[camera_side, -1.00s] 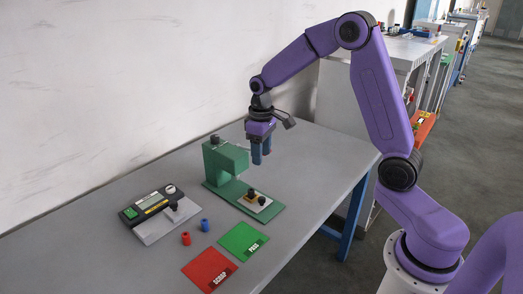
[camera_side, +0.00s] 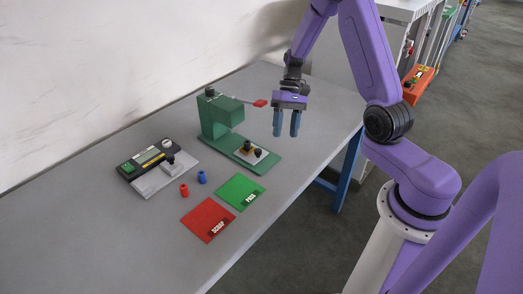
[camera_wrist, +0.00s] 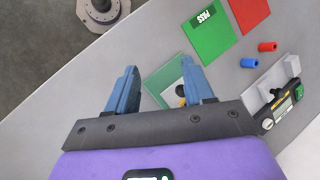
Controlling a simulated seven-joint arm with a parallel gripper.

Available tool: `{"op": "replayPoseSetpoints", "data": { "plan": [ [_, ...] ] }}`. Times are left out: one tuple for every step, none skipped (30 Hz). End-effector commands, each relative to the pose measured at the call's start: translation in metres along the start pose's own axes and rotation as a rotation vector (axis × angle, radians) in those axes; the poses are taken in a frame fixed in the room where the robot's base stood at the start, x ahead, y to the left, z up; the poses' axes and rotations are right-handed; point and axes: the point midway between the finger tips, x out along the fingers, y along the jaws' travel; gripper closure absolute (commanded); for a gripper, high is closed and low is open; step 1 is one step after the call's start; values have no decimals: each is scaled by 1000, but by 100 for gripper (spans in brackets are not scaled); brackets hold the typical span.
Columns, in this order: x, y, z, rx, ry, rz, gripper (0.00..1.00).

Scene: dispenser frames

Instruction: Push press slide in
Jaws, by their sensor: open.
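The green press (camera_side: 215,118) stands on the table, with a long flat base reaching toward the front right. A lever with a red tip sticks out from its top to the right. The press slide (camera_side: 250,151) is a pale plate with a dark knob and a brass-coloured part, lying on the base out in front of the press column. My gripper (camera_side: 286,135) is open and empty, above and right of the slide, beyond the lever tip. In the wrist view, my open gripper (camera_wrist: 159,68) shows the green press base (camera_wrist: 160,80) beyond its fingers, with the slide mostly hidden behind the right finger.
A dark device with a display (camera_side: 148,161) and a grey plate stands at left. A red peg (camera_side: 184,190) and a blue peg (camera_side: 202,177) stand near it. A green PASS mat (camera_side: 237,188) and red SCRAP mat (camera_side: 205,217) lie in front. The wall runs behind the table.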

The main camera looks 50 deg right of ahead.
Motion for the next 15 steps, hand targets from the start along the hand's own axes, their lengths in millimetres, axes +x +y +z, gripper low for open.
{"op": "replayPoseSetpoints", "data": {
  "plan": [
    [7, 6, 6, 74, -22, -56, 48],
    [10, 8, 9, 115, -33, -89, 48],
    [14, 10, 12, 169, -44, -133, 48],
    [17, 12, 15, 210, -53, -168, 48],
    [20, 13, 17, 250, -60, -202, 48],
    [23, 14, 20, 305, -68, -248, 48],
    [25, 15, 23, 346, -75, -283, 48],
    [27, 16, 25, 386, -80, -318, 48],
    [30, 16, 28, 440, -87, -366, 48],
    [32, 17, 30, 480, -91, -401, 48],
    [34, 18, 31, 521, -95, -437, 48],
    [36, 18, 34, 575, -99, -485, 48],
    [37, 18, 35, 615, -101, -521, 48],
    [39, 18, 36, 655, -103, -558, 48],
    [40, 19, 38, 708, -104, -607, 48]
  ]
}}
